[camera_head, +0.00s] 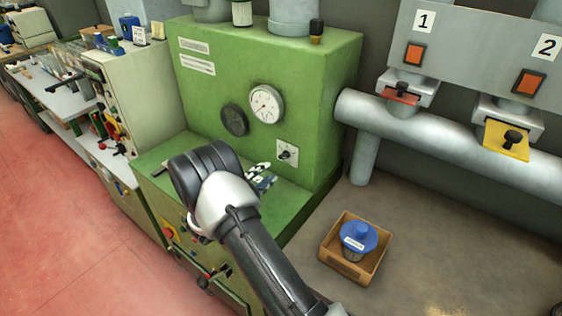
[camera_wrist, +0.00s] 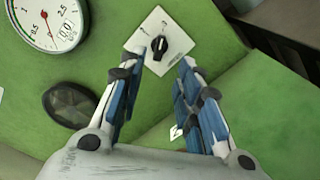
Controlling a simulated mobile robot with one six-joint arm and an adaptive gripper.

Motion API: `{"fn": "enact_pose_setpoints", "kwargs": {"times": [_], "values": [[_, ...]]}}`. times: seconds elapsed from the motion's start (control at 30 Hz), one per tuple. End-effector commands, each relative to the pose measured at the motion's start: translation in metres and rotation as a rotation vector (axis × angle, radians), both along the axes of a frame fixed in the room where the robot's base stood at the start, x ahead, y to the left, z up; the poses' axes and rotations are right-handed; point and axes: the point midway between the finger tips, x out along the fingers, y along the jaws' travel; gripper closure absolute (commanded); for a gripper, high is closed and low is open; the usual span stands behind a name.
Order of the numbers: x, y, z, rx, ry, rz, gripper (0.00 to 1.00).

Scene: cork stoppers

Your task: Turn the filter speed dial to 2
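The dial is a small black knob (camera_head: 285,155) on a pale square plate (camera_head: 288,148) on the front of the green machine (camera_head: 325,75). In the wrist view the black knob (camera_wrist: 159,47) sits on the white plate (camera_wrist: 148,57), ahead of my gripper (camera_wrist: 165,57). My gripper's blue-padded fingers are spread apart with nothing between them. The knob lies beyond the fingertips, roughly in line with the gap. The marks on the plate are too small to read. In the head view my gripper (camera_head: 262,174) is partly hidden behind my wrist, just below the dial.
A round white gauge (camera_head: 266,104) and a dark round disc (camera_head: 234,120) are left of the dial. A green ledge (camera_head: 285,205) lies under my gripper. A box (camera_head: 335,263) with a blue-lidded filter stands on the floor.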

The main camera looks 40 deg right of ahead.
Motion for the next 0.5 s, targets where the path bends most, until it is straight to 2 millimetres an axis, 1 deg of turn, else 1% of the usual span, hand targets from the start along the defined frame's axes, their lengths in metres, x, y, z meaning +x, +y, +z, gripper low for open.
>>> {"fn": "enact_pose_setpoints", "kwargs": {"times": [0.03,0.2,0.4,0.5], "values": [[0.003,-0.013,-0.001,0.0,-0.002,-0.004,0.68],[0.015,-0.048,-0.001,0.0,-0.002,-0.004,0.68],[0.026,-0.078,-0.001,0.0,-0.001,-0.003,0.68],[0.03,-0.087,-0.001,0.001,0.0,0.0,0.68]]}}
